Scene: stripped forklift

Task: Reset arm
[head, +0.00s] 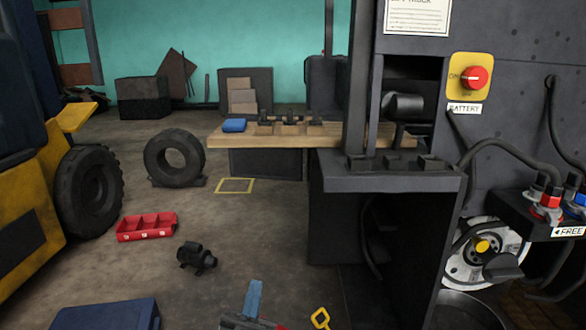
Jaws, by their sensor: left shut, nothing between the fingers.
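My left gripper (253,297) shows at the bottom edge, just left of the middle, as a narrow blue tip above a grey body cut off by the frame. It looks shut and empty, with no object at its tip. Most of its arm is out of frame.
A red bin (146,227) and dark motor-like part (197,256) lie on the floor, left. Floor between is open.

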